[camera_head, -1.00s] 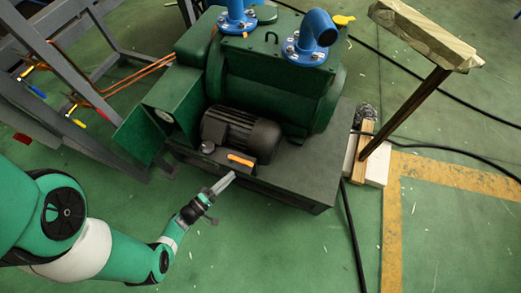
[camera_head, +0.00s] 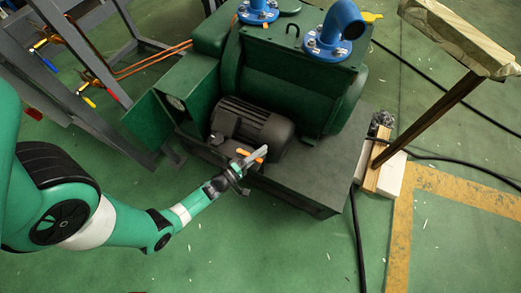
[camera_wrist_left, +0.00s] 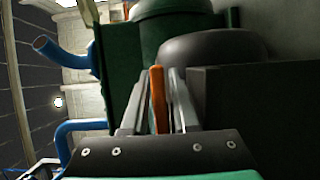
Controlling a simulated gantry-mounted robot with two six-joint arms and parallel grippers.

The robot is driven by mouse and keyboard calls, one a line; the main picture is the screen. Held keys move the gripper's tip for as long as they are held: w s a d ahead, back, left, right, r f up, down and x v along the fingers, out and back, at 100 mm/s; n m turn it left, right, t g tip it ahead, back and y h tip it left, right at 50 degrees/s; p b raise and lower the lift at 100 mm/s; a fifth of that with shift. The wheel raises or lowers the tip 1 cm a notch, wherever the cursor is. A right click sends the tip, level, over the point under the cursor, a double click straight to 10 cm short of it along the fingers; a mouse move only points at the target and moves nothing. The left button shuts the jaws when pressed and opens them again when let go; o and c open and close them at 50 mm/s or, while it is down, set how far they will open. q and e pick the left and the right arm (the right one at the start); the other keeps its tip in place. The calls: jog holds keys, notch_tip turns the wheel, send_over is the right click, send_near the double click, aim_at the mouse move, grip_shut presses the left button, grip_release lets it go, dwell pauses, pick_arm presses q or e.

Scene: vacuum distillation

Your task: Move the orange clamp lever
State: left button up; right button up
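The orange clamp lever (camera_head: 260,152) is a small bar at the front edge of the green machine's base, beside the dark motor. My left gripper (camera_head: 252,158) reaches it from the lower left and partly covers it. In the left wrist view the lever (camera_wrist_left: 157,98) stands upright between the two grey fingers of my left gripper (camera_wrist_left: 158,92). The fingers are apart, one on each side of the lever, with narrow gaps visible. Contact with the lever cannot be made out. My right gripper is not in view.
The dark ribbed motor (camera_head: 252,124) sits just behind the lever, with the green pump body (camera_head: 290,75) beyond. Blue flanged pipes (camera_head: 335,30) rise at the back. The front floor is clear.

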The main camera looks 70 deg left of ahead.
pick_arm(q)
jog(key=shift+c, duration=0.3)
grip_shut()
dwell(1.2)
